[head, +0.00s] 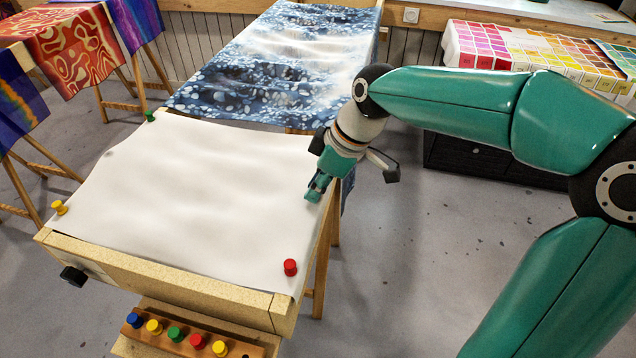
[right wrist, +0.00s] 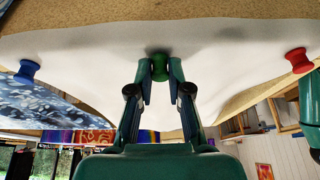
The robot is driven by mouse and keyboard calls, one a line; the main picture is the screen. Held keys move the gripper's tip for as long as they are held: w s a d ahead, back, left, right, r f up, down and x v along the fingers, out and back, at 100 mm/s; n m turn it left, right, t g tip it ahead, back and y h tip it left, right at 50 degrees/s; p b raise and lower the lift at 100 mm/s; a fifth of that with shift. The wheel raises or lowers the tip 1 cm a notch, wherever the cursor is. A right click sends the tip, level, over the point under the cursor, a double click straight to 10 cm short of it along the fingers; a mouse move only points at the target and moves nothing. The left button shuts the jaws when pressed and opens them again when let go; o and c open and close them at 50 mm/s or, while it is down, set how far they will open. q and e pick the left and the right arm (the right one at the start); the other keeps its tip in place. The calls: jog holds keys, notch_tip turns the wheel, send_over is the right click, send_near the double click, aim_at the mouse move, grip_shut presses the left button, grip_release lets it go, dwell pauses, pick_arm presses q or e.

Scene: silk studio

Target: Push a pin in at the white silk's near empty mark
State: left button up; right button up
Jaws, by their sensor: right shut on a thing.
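The white silk (head: 200,190) lies stretched over a wooden frame (head: 170,280). My right gripper (head: 314,192) is at the silk's right edge, between the far and near corners. In the right wrist view it is shut on a green pin (right wrist: 159,67), which stands against the silk (right wrist: 90,45) with a dark shadow beside it. I cannot tell how deep its point sits, and the spot under it is hidden. A small grey mark (head: 109,153) shows on the silk's left edge. My left gripper is not in view.
Pins hold the silk's corners: red (head: 290,267), yellow (head: 59,207), green (head: 150,116) and blue (right wrist: 27,70). A wooden pin rack (head: 262,347) with several coloured pins stands at the frame's near side. A blue patterned silk (head: 270,70) lies beyond.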

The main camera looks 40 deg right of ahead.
jog(key=shift+f, duration=0.3)
dwell(0.5)
jog(key=o, duration=0.8)
jog(key=v, duration=1.2)
jog(key=shift+s+f, duration=0.1)
